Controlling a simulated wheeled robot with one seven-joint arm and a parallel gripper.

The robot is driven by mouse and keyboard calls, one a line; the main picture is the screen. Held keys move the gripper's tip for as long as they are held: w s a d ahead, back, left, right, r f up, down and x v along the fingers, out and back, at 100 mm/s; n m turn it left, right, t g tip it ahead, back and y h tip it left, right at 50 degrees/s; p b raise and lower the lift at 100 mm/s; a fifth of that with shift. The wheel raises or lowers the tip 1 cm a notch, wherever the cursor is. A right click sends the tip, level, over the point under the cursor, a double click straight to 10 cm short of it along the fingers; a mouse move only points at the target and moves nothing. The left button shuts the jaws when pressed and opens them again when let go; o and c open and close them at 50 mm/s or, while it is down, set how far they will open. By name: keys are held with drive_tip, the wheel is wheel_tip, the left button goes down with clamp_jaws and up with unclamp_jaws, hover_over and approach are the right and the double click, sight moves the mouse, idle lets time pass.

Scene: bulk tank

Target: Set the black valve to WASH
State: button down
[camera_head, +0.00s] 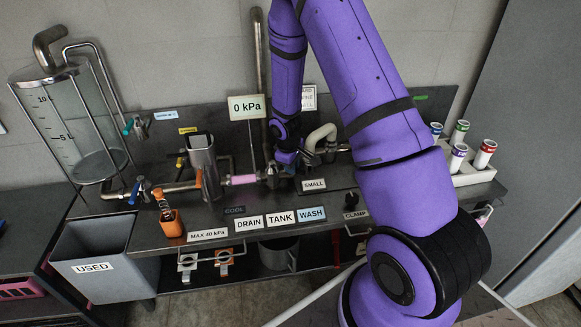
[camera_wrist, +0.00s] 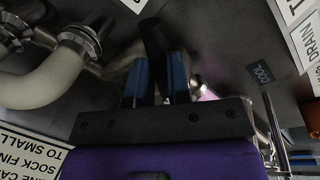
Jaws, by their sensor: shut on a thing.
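My gripper (camera_wrist: 160,80) shows in the wrist view with its two blue-padded fingers on either side of a black bar, the handle of the black valve (camera_wrist: 153,38). It is shut on this handle, and the handle's upper end sticks out beyond the fingertips. In the head view my gripper (camera_head: 288,158) is at the pipe behind the counter labels, and my arm and gripper mostly hide the valve. The DRAIN (camera_head: 249,222), TANK (camera_head: 281,218) and WASH (camera_head: 311,214) labels stand in a row in front. I cannot tell which label the handle points to.
A pale curved hose (camera_head: 319,135) is right of my gripper and a pink pipe section (camera_head: 243,180) left. The gauge sign (camera_head: 247,107) reads 0 kPa. A glass tank (camera_head: 75,125) and grey USED bin (camera_head: 95,262) stand left, a white rack (camera_head: 470,174) with capped tubes right.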

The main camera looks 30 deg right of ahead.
idle(0.3)
drive_tip(key=c, duration=1.1)
unclamp_jaws()
drive_tip(key=shift+r, duration=0.1)
drive_tip(key=r, duration=0.3)
drive_tip(key=a+r, duration=0.1)
drive_tip(key=r, duration=0.3)
drive_tip(key=s+a+r, duration=0.1)
drive_tip(key=r, duration=0.2)
drive_tip(key=shift+r, duration=0.25)
